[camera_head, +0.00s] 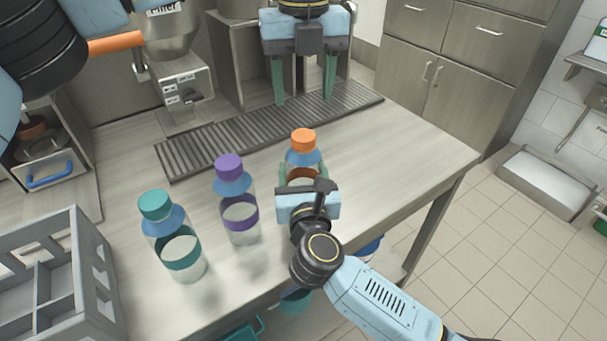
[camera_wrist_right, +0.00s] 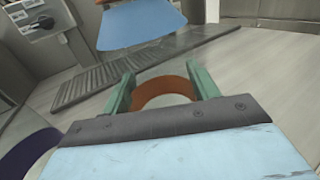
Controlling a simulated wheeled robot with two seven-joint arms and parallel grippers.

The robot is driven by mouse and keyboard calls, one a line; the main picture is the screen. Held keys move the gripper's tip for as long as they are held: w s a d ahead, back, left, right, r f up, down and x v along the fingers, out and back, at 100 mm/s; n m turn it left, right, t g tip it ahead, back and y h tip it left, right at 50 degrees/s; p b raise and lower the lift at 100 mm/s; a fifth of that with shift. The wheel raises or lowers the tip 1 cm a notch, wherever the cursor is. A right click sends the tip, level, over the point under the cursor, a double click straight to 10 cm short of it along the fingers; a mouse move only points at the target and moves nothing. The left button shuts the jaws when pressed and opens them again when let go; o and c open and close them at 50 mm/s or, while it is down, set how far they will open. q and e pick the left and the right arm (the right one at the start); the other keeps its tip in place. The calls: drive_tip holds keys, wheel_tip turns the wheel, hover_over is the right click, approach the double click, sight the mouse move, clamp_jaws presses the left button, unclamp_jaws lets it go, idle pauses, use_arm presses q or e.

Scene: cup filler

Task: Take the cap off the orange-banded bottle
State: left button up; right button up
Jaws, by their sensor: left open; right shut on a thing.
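The orange-banded bottle (camera_head: 303,158) stands upright on the table, with its orange cap (camera_head: 303,140) on top. My right gripper (camera_head: 300,174) is shut around the bottle at its orange band, which also shows between the green fingers in the right wrist view (camera_wrist_right: 165,92). Much of the bottle's lower part is hidden behind that gripper. My left gripper (camera_head: 304,84) is open and empty, pointing down above and behind the bottle, over the drip grate. It is apart from the cap.
A purple-capped bottle (camera_head: 236,198) and a teal-capped bottle (camera_head: 172,236) stand to the left. A grey divided crate (camera_head: 72,290) is at the lower left. The ridged drip grate (camera_head: 240,132) runs behind the bottles. The table's right part (camera_head: 400,150) is clear.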

sight(304, 135)
clamp_jaws()
use_arm(q)
drive_tip(key=m, duration=0.2)
drive_tip(key=shift+m, duration=0.4)
drive_tip(key=m, duration=2.3)
drive_tip(key=shift+m, duration=0.4)
drive_tip(key=m, duration=0.9)
drive_tip(key=shift+f, duration=4)
